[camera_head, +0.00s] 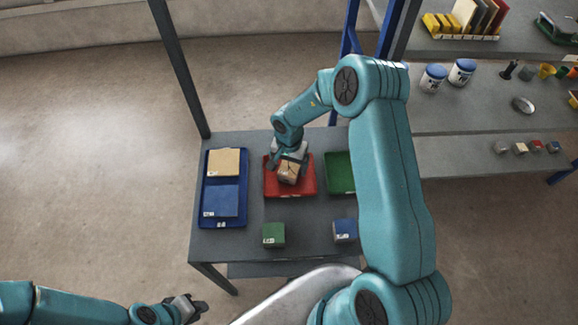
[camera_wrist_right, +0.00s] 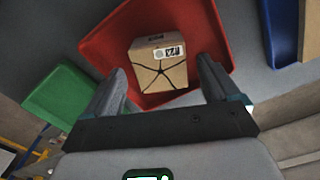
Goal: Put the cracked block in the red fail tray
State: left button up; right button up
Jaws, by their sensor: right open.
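The cracked block (camera_head: 288,172) is tan with dark crack lines and lies inside the red fail tray (camera_head: 307,188) on the grey table. In the right wrist view the block (camera_wrist_right: 158,70) shows its crack lines and a label, resting on the floor of the red tray (camera_wrist_right: 208,32). My right gripper (camera_head: 289,160) is over the tray, close to the block. Its two fingers (camera_wrist_right: 160,88) are open, with the block ahead and between them, and gaps show on both sides. My left gripper (camera_head: 195,308) is at the lower left, away from the table; its fingers are too small to read.
A blue tray (camera_head: 242,217) with a tan and a blue tile stands left of the red tray. A green tray (camera_head: 341,173) stands right, partly behind my right arm. A green block (camera_head: 273,235) and a blue block (camera_head: 345,230) sit at the front. Shelves (camera_head: 460,150) stand right.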

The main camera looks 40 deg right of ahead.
aim_at(289, 169)
notch_tip(289, 169, up, 11)
jog(key=shift+f, duration=0.2)
dwell(0.6)
